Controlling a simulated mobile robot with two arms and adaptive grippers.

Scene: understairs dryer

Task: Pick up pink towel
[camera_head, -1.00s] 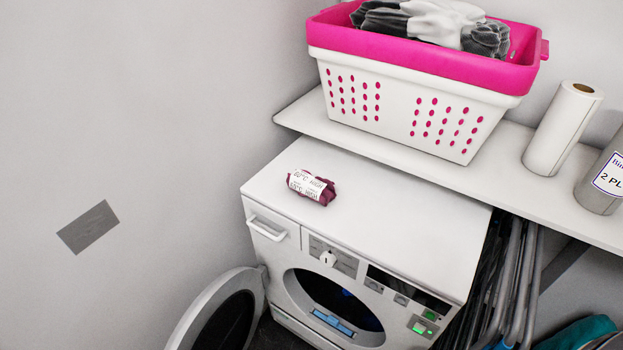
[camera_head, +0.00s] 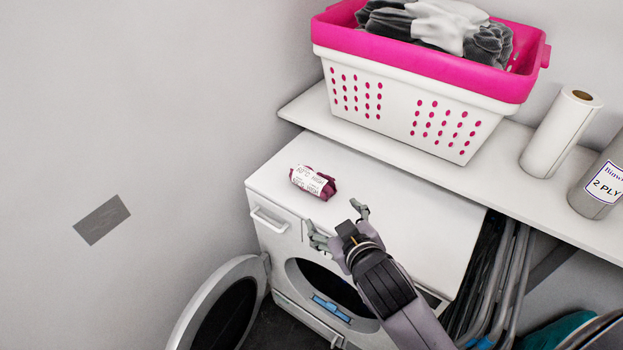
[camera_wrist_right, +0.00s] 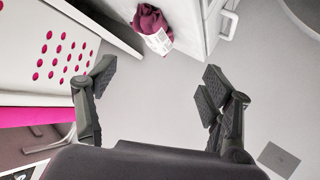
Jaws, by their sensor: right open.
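The pink towel (camera_head: 313,182) is a small, dark pink roll with a white printed label around it. It lies on top of the white dryer (camera_head: 400,193), near its left front edge. It also shows at the top of the right wrist view (camera_wrist_right: 152,27). My right gripper (camera_head: 340,225) is open and empty over the dryer's front part, to the lower right of the towel and apart from it. Its spread fingers also show in the right wrist view (camera_wrist_right: 155,85). My left gripper is not in view.
A white and pink basket (camera_head: 410,105) with grey and white cloths stands on the shelf (camera_head: 500,168) behind the dryer. A paper roll (camera_head: 560,132) and a grey canister (camera_head: 601,178) stand to its right. The dryer's round door (camera_head: 222,310) hangs open at lower left.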

